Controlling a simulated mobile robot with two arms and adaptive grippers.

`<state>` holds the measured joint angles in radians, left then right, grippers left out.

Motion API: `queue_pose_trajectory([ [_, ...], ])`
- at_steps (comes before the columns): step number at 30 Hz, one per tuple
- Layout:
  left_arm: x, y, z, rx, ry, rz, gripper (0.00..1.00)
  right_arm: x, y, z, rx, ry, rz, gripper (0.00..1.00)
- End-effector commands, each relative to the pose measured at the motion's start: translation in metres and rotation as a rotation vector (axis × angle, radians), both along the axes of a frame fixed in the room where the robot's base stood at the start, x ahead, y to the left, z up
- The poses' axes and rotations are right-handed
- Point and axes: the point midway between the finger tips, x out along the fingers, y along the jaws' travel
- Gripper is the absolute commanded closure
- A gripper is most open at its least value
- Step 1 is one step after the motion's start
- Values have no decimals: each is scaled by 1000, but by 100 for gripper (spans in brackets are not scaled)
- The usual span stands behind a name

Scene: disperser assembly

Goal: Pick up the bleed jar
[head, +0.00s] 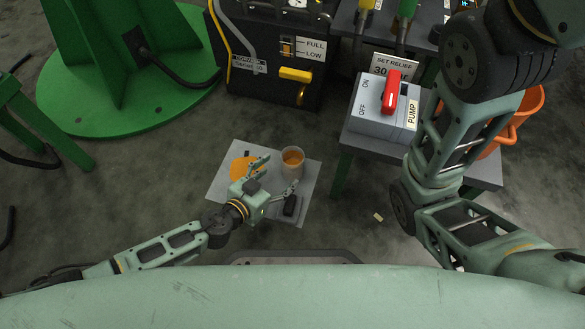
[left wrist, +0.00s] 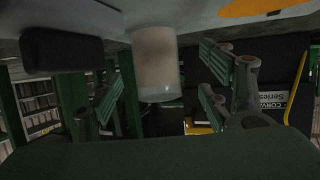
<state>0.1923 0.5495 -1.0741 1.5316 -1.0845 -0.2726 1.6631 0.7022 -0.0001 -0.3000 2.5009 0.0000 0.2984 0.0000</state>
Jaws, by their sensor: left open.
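The bleed jar (head: 292,160) is a pale, translucent jar with orange fluid in it. It stands upright on a light grey sheet (head: 222,182) on the floor. My left gripper (head: 278,173) is open and empty, just in front of the jar, its two fingers spread toward it. In the left wrist view the jar (left wrist: 155,65) shows upside down between the spread fingers, with a visible gap on each side; contact is not seen. My right arm shows at the right of the head view, but its gripper is out of the picture.
An orange patch (head: 243,170) and a black object (head: 290,206) lie on the sheet beside my left gripper. A grey pump switch box (head: 379,112) with a red lever sits on a stand to the right. A black cabinet (head: 262,80) with a yellow handle stands behind.

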Motion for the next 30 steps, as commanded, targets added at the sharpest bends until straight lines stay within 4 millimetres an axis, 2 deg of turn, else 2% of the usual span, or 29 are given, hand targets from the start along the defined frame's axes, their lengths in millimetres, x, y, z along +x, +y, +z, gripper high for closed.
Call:
queue_pose_trajectory([
  [14,37,-33,-23,0,-2,-2,29,0,0,-25,0,1,0,61],
  [23,39,-35,-24,-1,1,-1,29,0,0,-25,0,0,0,61],
  [30,39,-35,-23,-1,1,-1,49,0,0,-25,0,0,0,61],
])
